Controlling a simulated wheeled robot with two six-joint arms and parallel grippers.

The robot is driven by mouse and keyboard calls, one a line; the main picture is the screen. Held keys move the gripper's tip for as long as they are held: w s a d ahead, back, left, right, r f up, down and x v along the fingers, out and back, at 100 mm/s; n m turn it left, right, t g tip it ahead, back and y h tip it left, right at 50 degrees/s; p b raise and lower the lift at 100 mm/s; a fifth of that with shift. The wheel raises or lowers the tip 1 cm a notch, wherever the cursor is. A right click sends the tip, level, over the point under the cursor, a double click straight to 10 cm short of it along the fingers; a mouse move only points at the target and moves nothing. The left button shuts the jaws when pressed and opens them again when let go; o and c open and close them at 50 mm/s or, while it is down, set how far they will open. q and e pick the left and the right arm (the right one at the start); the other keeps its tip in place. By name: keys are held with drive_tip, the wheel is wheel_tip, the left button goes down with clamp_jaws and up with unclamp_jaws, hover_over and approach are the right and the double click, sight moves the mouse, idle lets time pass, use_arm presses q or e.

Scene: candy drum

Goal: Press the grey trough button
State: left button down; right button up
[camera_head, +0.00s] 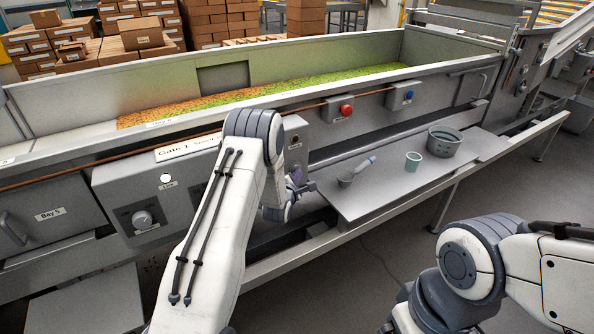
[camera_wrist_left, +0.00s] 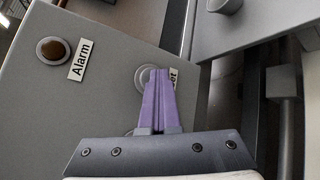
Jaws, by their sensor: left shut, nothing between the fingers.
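In the left wrist view, a grey round button (camera_wrist_left: 142,77) sits on a grey panel, beside a label mostly hidden by my fingers, with only "et" readable. My left gripper (camera_wrist_left: 161,74) is shut and empty, its purple fingertips overlapping the button; I cannot tell whether they touch it. In the head view, my left gripper (camera_head: 298,180) is at the right side of the grey control box (camera_head: 297,137) on the trough's front, and the button is not made out there. My right arm shows at the lower right, but its gripper is out of view.
An amber lamp (camera_wrist_left: 53,50) marked Alarm is on the same panel. A red button (camera_head: 346,110) and a blue button (camera_head: 408,95) are on the trough (camera_head: 200,60) front. A shelf (camera_head: 350,205) to the right holds a scoop (camera_head: 347,180), a cup (camera_head: 413,161) and a bucket (camera_head: 443,142).

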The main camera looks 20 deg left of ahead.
use_arm(q)
drive_tip(key=shift+s+d, duration=0.5)
drive_tip(key=shift+d, duration=0.1)
drive_tip(key=shift+s+d, duration=0.8)
drive_tip(key=shift+d, duration=0.2)
drive_tip(key=shift+s+d, duration=0.75)
drive_tip(key=shift+d, duration=0.2)
